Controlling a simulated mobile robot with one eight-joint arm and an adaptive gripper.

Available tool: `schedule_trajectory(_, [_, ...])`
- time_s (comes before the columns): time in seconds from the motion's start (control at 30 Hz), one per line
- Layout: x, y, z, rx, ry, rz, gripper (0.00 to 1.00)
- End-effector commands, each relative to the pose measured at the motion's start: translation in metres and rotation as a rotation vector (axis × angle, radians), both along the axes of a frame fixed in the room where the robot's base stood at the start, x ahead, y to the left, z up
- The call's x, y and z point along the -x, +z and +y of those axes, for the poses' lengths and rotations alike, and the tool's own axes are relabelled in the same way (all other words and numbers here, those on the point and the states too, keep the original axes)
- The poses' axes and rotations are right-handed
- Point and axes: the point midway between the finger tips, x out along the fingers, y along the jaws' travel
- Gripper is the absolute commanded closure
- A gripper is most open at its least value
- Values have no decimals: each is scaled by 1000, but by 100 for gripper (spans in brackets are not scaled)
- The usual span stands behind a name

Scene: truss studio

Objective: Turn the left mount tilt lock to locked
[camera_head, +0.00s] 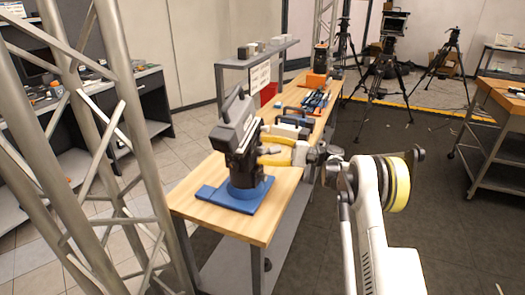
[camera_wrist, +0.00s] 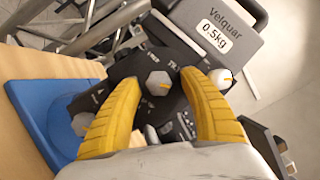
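A dark mount (camera_head: 236,140) stands on a blue base plate (camera_head: 214,196) at the near end of the wooden bench. In the wrist view its face (camera_wrist: 126,68) carries a grey hexagonal knob (camera_wrist: 158,83) with a yellow mark, small white lettering that I cannot read, and a white round knob (camera_wrist: 222,79) to the right. Another grey knob (camera_wrist: 82,124) is partly behind the left finger. My gripper (camera_wrist: 160,80) is open, its yellow fingers on either side of the marked knob with gaps showing. In the head view my gripper (camera_head: 262,150) reaches the mount from the right.
A grey block labelled "Velquar 0.5kg" (camera_wrist: 214,32) sits at the mount's top. Tools (camera_head: 312,101) and an orange-based device (camera_head: 318,79) are farther along the bench (camera_head: 268,222). A metal truss (camera_head: 128,110) rises at left.

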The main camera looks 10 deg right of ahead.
Motion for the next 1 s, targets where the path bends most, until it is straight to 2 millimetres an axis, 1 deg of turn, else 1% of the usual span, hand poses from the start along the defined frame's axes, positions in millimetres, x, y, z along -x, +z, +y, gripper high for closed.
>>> schedule_trajectory(0.17, [0, 0, -2, 0, -1, 0, 49])
schedule_trajectory(0.27, [2, -1, -10, 1, -2, -1, 49])
schedule_trajectory(0.37, [6, -4, -26, 0, -3, -1, 49])
schedule_trajectory(0.6, [19, -11, -79, 0, -3, -1, 49])
schedule_trajectory(0.7, [24, -12, -96, 0, -2, -1, 49])
schedule_trajectory(0.8, [27, -14, -108, 1, -1, -1, 49])
schedule_trajectory(1.0, [29, -15, -116, 0, 0, 0, 49])
